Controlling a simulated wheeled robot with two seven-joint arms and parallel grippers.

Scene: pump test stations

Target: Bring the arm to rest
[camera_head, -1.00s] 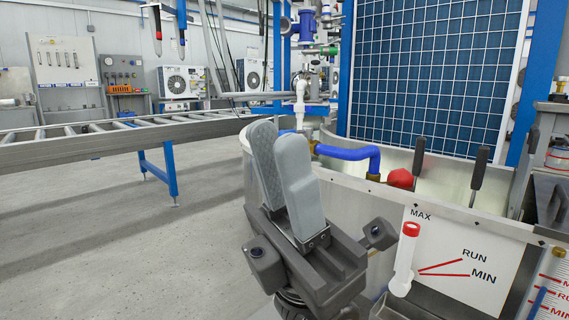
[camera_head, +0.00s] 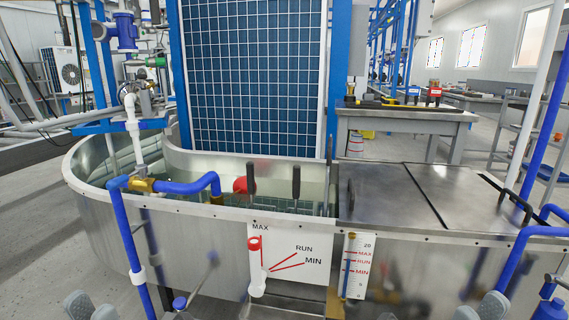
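In the head view only the grey fingertips of my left gripper (camera_head: 91,308) show at the bottom left edge. The fingertips of my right gripper (camera_head: 479,309) show at the bottom right edge. Both sit low in front of the steel tank, apart from its wall as far as I can see. Nothing shows held in either one. The rest of both grippers and most of both arms are below the picture, so how far the fingers are apart is unclear.
The steel tank (camera_head: 100,212) with a level plate (camera_head: 322,262) spans the front. A blue pipe (camera_head: 125,235) runs down its left side, and blue pipes (camera_head: 530,233) stand at the right. A blue grid panel (camera_head: 250,80) rises behind. Open floor lies at left.

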